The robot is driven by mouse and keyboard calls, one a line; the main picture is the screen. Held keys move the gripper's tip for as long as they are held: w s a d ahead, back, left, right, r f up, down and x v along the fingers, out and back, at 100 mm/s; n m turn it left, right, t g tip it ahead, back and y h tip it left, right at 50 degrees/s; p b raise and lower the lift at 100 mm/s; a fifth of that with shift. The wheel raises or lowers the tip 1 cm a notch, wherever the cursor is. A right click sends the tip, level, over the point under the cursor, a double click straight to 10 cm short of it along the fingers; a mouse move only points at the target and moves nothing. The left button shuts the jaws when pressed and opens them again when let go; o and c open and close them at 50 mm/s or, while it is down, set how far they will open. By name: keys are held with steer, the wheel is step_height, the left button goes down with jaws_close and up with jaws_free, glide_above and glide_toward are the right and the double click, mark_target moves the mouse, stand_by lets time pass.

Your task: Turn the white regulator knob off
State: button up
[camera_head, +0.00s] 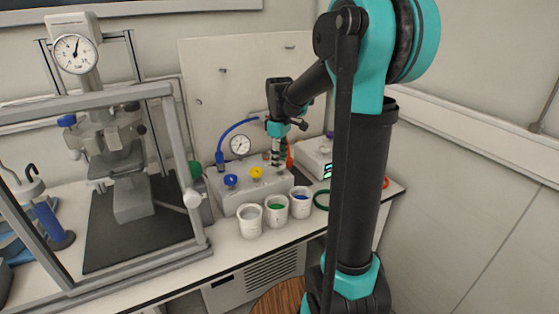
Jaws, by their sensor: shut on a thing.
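A pale regulator box (228,198) stands on the bench, with a blue knob (231,180) and a yellow knob (256,173) on its sloped front. My gripper (278,163) points down at the right end of this row, right of the yellow knob. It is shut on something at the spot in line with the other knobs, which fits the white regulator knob. The fingers hide the knob almost wholly, so its angle cannot be told. A round pressure gauge (240,145) with a blue hose (236,128) stands behind the box.
Three white cups (250,221) stand close in front of the box, below my gripper. A metal-framed reactor (130,190) with a large gauge (75,54) fills the left. A white device (316,160) with a display stands to the right. A backboard (215,75) rises behind.

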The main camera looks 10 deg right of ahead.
steer(key=shift+n, duration=0.7)
steer(key=o, duration=1.2)
steer(key=shift+c, duration=0.2)
step_height(320, 180, up, 12)
